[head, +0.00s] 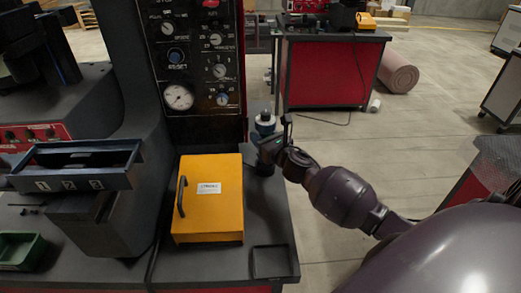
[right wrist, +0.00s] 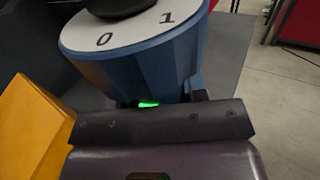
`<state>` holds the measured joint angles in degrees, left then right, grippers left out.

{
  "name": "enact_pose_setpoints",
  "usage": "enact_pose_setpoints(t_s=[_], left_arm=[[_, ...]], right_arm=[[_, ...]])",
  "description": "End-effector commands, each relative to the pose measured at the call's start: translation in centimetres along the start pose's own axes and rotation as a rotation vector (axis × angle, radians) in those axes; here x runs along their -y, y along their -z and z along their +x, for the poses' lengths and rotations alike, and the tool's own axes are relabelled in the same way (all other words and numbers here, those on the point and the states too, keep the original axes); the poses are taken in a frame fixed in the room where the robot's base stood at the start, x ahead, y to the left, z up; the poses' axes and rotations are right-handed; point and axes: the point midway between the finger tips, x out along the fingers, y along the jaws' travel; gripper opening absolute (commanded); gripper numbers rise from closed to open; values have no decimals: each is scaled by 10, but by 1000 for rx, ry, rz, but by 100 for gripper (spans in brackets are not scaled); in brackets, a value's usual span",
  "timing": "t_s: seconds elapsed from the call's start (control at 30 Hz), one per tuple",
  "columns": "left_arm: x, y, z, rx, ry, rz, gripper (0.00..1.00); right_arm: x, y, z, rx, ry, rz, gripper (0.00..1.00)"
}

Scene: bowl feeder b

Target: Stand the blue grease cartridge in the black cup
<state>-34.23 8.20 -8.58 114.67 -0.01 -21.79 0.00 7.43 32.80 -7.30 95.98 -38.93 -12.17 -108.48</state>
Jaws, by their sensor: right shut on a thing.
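The blue grease cartridge (head: 265,119) is at the back right of the machine bench, with a pale top and a dark cap. In the right wrist view the cartridge (right wrist: 150,66) fills the upper middle, its white face marked 0 and 1. My right gripper (head: 267,142) is shut on the cartridge, which looks roughly upright. A dark shape, probably the black cup (head: 264,167), shows just below the gripper. I cannot tell whether the cartridge's lower end is inside it. My left gripper is not in view.
A yellow box (head: 222,215) with a black handle stands left of the gripper. A control panel (head: 198,65) rises behind it. A shallow black square tray (head: 270,262) lies at the bench's front right. The bench top between tray and gripper is clear.

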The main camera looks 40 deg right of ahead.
Motion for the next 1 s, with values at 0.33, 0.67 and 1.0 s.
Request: enact_pose_setpoints(t_s=[0.33, 0.67, 1.0], left_arm=[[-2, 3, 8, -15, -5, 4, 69], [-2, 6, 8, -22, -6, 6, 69], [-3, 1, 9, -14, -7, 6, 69]], right_arm=[[0, 31, 0, -3, 1, 3, 9], [0, 42, 0, 2, -1, -2, 9], [0, 46, 0, 1, 0, -1, 59]])
